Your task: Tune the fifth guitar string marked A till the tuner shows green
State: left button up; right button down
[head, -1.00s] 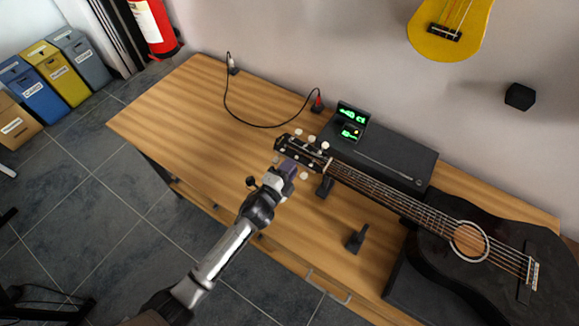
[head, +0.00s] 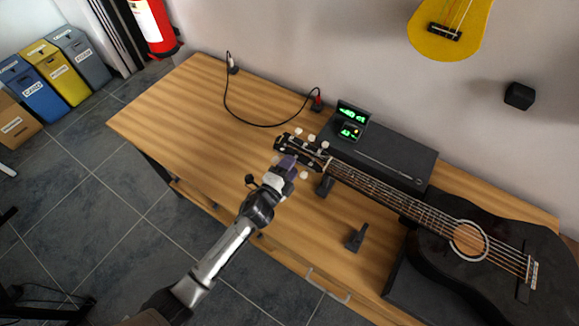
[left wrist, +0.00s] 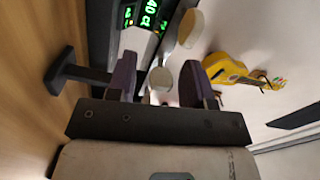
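The black guitar (head: 440,218) lies across the table with its headstock (head: 300,148) toward the middle. Several pale tuning pegs line both headstock edges; their string letters are unreadable. My left gripper (head: 287,163) is at the headstock's near edge. In the left wrist view its purple fingers (left wrist: 159,80) stand apart, with a pale peg (left wrist: 160,79) seen in the gap and space on both sides. I cannot tell whether they touch it. The tuner (head: 351,122) glows with green characters, also in the left wrist view (left wrist: 147,16). My right gripper is not in view.
Black stands (head: 355,238) rise from the wooden table (head: 180,110) near the neck. A black case (head: 400,160) lies behind it. A cable (head: 240,115) runs along the back left. A yellow ukulele (head: 450,28) hangs on the wall. The table's left half is mostly clear.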

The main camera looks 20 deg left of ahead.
pick_arm(q)
jog(key=s+a, duration=0.2)
jog(key=s, duration=1.1)
jog(key=shift+s+a+p, duration=0.3)
jog(key=shift+a+p, duration=0.1)
jog(key=shift+p, duration=0.05)
